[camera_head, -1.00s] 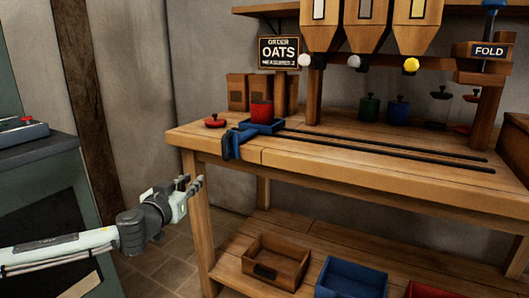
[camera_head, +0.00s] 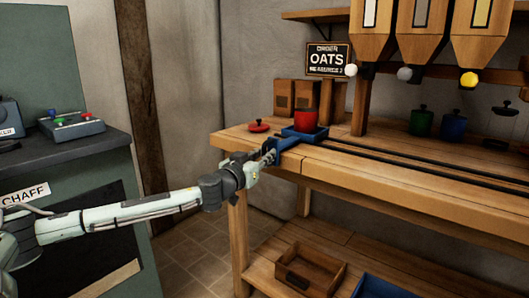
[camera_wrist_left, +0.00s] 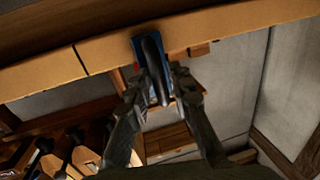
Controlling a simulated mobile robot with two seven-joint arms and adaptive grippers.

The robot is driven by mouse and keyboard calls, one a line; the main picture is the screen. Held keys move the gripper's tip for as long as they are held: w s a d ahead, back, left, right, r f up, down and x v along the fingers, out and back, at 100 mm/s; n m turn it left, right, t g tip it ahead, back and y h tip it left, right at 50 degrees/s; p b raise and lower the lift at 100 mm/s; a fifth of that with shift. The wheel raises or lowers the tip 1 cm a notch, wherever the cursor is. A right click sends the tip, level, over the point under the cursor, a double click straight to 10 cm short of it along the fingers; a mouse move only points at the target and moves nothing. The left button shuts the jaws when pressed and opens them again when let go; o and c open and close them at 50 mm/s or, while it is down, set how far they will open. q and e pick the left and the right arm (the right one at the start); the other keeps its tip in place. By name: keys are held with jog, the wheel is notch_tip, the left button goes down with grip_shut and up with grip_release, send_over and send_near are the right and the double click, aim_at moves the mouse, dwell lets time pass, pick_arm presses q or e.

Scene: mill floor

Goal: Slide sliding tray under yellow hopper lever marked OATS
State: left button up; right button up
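The blue sliding tray (camera_head: 318,134) sits at the left end of two dark rails (camera_head: 400,163) on the wooden bench, with a red cup (camera_head: 305,121) in it. Its handle hangs over the bench's front edge. My left gripper (camera_head: 268,156) is at this handle. In the left wrist view the dark handle (camera_wrist_left: 154,68) stands between my left gripper's fingers (camera_wrist_left: 156,82), which look apart with gaps beside it. The yellow lever knob (camera_head: 469,79) is under the right hopper (camera_head: 484,30). The OATS sign (camera_head: 328,60) hangs at the left. My right gripper is out of view.
A red lid (camera_head: 258,127) lies left of the tray. White (camera_head: 351,70) and grey (camera_head: 404,74) knobs hang under the other hoppers. A wooden bin (camera_head: 310,270) is on the lower shelf.

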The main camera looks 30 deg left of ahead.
pick_arm(q)
jog(key=shift+w, duration=0.2)
jog(key=shift+c, duration=0.2)
grip_shut()
jog(key=shift+d, duration=0.1)
